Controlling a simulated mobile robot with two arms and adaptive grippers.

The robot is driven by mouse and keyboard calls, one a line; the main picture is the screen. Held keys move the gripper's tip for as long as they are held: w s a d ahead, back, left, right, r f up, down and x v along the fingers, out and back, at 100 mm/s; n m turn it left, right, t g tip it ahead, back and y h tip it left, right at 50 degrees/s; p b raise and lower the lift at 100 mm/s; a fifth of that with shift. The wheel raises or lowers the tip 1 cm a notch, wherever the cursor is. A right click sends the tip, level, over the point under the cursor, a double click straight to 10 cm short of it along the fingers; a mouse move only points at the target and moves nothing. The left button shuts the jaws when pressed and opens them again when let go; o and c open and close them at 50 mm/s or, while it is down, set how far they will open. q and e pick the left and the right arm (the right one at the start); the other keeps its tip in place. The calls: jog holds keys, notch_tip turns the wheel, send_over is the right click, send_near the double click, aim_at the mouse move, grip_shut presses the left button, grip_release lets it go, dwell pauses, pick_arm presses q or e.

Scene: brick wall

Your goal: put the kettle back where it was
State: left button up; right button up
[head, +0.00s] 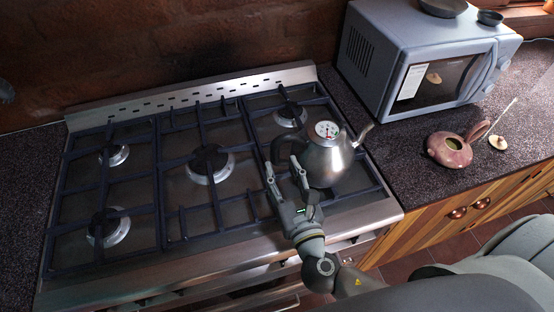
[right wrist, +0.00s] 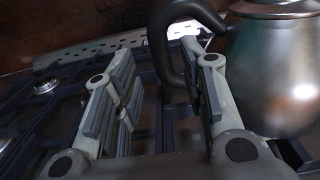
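The silver kettle (head: 327,165) stands upright on the stove's front right grate, its spout pointing right and a patterned round lid on top. Its dark handle (head: 281,143) is on the left side. My right gripper (head: 282,169) is just left of the kettle body, low by the handle. In the right wrist view its two fingers (right wrist: 165,88) are apart with nothing gripped. There the dark handle (right wrist: 158,45) curves down beyond and beside the right finger, and the kettle body (right wrist: 272,70) is to the right. Whether finger and handle touch is unclear. My left gripper is not in view.
The stove (head: 245,237) has several burners; its left and middle grates are empty. A grey-blue microwave (head: 385,62) stands on the counter at back right. A pink teapot (head: 450,150) stands in front of it, with a small lid-like piece (head: 498,142) beside it.

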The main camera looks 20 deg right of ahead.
jog(key=shift+s+a+b, duration=0.15)
jog(key=shift+s+b, duration=0.5)
jog(key=shift+s, duration=2.25)
